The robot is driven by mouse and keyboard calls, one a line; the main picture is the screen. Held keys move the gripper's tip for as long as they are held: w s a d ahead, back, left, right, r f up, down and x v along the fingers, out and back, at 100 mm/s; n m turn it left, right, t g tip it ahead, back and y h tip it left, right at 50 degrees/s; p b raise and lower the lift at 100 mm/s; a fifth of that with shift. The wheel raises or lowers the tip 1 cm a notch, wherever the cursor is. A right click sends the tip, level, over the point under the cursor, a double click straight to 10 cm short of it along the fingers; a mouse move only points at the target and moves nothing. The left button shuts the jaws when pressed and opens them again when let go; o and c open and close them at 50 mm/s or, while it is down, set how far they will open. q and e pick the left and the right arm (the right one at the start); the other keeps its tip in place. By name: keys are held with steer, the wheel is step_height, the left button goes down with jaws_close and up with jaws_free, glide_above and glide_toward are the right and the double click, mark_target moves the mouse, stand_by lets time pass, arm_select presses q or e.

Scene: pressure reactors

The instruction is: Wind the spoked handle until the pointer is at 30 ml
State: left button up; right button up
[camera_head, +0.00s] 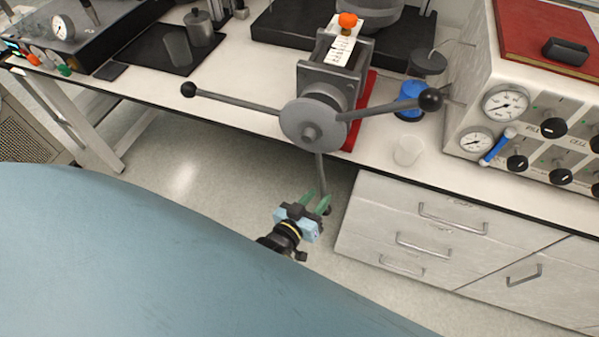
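The spoked handle (306,118) is a grey hub on the front of a grey pump body at the bench edge. One spoke points left and one right, each ending in a black ball; a third points down. My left gripper (316,195), with green fingers, is just below the hub at the lower end of the down spoke. Its fingers are apart. The lower ball (327,211) is partly hidden by a finger, and contact is not clear. The white scale strip (341,48) is on top of the pump; its pointer is too small to read. My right gripper is not in view.
A gauge cabinet (470,118) stands farther right, above white drawers (440,235). The bench left of the handle is mostly clear, as is the floor below.

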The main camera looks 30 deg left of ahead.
arm_select(q)
steer(key=v, duration=1)
steer(key=shift+p, duration=0.35)
stand_by(0.6)
steer(key=s+a+f+m+g+b, duration=0.1)
steer(key=s+f+g, duration=0.25)
steer(key=f, duration=0.55)
steer(key=s+f+m+g, duration=0.1)
steer(key=s+f+g, duration=0.3)
steer(key=f, duration=0.5)
steer(key=s+a+f+m+g+y, duration=0.1)
steer(key=s+a+f+g, duration=0.2)
steer(key=s+f, duration=0.3)
steer(key=s+a+f+m+g+y+b, duration=0.1)
steer(key=s+a+f+g, duration=0.3)
steer(key=s, duration=0.9)
step_height(320, 180, down, 3)
steer(key=shift+a+f, duration=0.15)
steer(key=shift+a, duration=0.05)
